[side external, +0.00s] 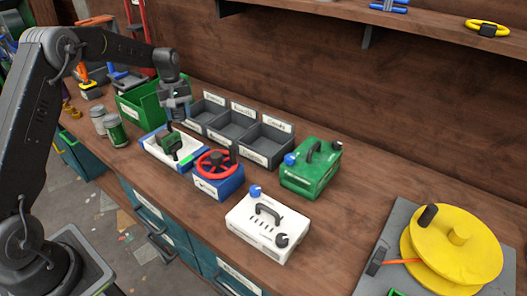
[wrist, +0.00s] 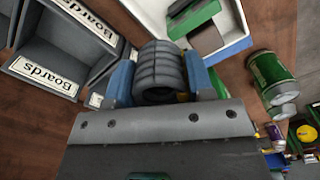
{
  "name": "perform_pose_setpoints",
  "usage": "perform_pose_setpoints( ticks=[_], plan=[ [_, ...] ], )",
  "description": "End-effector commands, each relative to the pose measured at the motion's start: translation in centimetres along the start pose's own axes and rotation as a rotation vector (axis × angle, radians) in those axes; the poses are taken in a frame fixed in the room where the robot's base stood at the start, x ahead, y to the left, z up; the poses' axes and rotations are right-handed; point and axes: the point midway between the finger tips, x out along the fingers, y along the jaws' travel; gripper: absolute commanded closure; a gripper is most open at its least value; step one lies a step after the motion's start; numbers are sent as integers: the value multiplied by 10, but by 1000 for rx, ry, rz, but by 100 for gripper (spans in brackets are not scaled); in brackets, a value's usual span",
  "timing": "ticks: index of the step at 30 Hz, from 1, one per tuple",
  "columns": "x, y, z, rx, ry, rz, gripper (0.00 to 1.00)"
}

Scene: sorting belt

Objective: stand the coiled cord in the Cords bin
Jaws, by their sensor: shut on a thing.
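The coiled cord (wrist: 158,68) is a dark grey ribbed roll between the two blue fingers of my gripper (wrist: 160,80) in the wrist view. The fingers are shut on its sides. In the side view my gripper (side external: 179,110) is above the bench, near the left end of the row of bins; the cord is too small to make out there. The Cords bin (side external: 262,157) is the right one of three grey open bins, with a white label at its back. It looks empty. My gripper is to its left and higher.
The other two grey bins (side external: 232,136) stand left of the Cords bin. A green crate (side external: 130,112), a white tray (side external: 158,154) with a green item, and a blue box (side external: 213,190) with a red wheel are close by. A green case (side external: 310,180) stands right of the bins.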

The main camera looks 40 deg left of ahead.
Motion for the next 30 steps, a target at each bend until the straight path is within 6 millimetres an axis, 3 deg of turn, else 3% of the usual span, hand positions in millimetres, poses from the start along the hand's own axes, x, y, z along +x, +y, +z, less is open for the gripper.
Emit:
perform_pose_setpoints(
  ticks=[1, 6, 15, 22, 26, 30],
  plan=[
    [3, 23, 2, 80, 0, 0, 76],
    [10, 90, 18, 349, -1, -1, 76],
    [26, 186, 78, 803, -2, -1, 76],
    [32, 220, 117, 1013, -1, 0, 76],
    [38, 225, 126, 1057, -2, -1, 76],
    [62, 226, 128, 1066, -5, -3, 76]
  ],
)
